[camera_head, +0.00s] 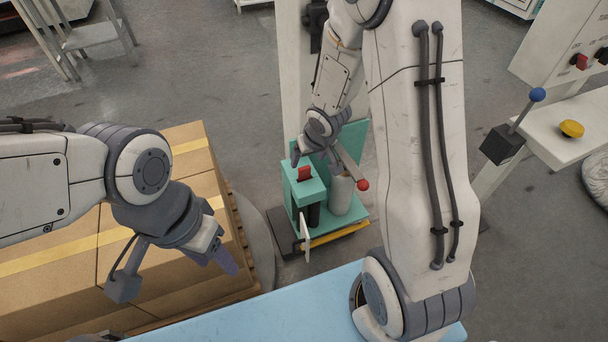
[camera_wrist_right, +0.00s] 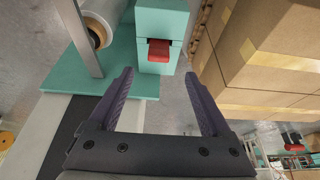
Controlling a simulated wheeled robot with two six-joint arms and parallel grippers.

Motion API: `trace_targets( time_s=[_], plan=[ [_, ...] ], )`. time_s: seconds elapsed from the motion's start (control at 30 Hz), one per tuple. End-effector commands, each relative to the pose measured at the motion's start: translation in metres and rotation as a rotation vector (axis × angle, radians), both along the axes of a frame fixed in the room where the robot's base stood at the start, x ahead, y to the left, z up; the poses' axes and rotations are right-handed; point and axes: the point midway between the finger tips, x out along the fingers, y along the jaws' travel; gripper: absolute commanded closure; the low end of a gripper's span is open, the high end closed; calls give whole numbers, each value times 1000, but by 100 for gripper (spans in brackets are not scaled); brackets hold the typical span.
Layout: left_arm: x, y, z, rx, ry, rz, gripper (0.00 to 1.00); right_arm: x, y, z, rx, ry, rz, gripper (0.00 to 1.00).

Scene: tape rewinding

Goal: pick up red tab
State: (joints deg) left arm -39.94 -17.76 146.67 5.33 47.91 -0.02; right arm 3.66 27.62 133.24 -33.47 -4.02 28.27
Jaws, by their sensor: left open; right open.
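In the right wrist view the red tab (camera_wrist_right: 158,49) sticks out of a teal block (camera_wrist_right: 160,20), ahead of and between my open fingers. My right gripper (camera_wrist_right: 165,90) is open and empty, apart from the tab; in the head view it is above the machine and partly hidden by my own arm. My left gripper (camera_head: 175,275) is open and empty above the cardboard boxes.
Cardboard boxes (camera_head: 60,280) on a pallet stand at the left of the machine. A white roll (camera_head: 342,193) and a lever with a red ball (camera_head: 363,185) are on the machine. A light blue surface (camera_head: 270,315) lies in front.

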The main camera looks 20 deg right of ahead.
Motion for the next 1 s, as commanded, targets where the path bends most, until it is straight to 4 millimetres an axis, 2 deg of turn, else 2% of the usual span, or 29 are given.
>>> trace_targets(
  time_s=[0.03,0.2,0.47,0.7,0.97,1.0],
  plan=[
    [0,0,-9,0,0,0,50,2,0,-10,0,0,0,18],
    [0,0,-28,0,0,0,50,12,0,-36,0,1,0,18],
    [0,0,-40,0,0,0,50,20,-1,-54,-1,2,0,18],
    [0,0,-63,0,0,0,50,34,-2,-89,-1,2,0,18],
    [0,0,-63,0,0,0,50,36,-2,-90,-1,2,1,18],
    [0,0,-63,0,0,0,50,36,-2,-90,-1,2,1,25]
  ],
)
